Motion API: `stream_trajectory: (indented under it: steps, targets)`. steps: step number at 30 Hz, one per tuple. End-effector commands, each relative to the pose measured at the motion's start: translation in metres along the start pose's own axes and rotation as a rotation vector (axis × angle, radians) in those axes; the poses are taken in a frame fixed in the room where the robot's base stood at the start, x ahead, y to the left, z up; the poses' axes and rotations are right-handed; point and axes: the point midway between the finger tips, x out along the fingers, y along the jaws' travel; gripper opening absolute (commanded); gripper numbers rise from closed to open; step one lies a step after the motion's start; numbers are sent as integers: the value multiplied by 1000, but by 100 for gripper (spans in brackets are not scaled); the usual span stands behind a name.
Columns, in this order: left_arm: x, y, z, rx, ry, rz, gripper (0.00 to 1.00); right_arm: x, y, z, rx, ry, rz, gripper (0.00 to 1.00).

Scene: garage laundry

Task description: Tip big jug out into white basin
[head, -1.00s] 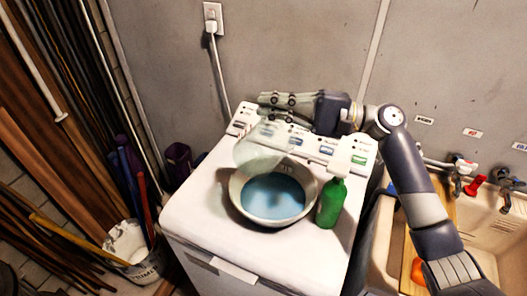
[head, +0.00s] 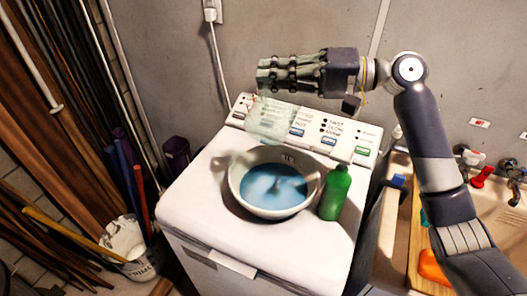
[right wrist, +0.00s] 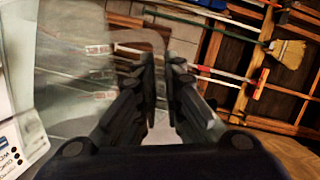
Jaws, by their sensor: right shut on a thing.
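The big jug (head: 270,122) is clear and see-through, and I see no liquid in it. My right gripper (head: 264,76) is shut on it, holding it above the back of the washing machine, behind and above the basin. Its exact tilt is hard to tell. My left gripper is out of view.
A green bottle (head: 336,193) stands close to the basin's right side on the white washing machine (head: 205,220). A sink (head: 487,215) with taps is at the right. A white bucket (head: 137,262) with poles is at the lower left. The machine's front left top is clear.

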Motion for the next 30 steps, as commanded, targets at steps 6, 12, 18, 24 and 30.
stream_trajectory:
  steps: [6, 12, 18, 24, 30]
  targets:
    - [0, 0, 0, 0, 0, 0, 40, 0, -1, 0, -16, 0, 5, 0]
    - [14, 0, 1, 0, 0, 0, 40, 0, -2, 0, -183, 1, 55, 0]
    - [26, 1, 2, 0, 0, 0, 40, -1, -10, -3, -525, 2, 162, 0]
    - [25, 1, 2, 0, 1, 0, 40, -1, -12, -4, -592, 1, 183, 0]
    - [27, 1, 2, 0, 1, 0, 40, -1, -13, -4, -633, 2, 194, 0]
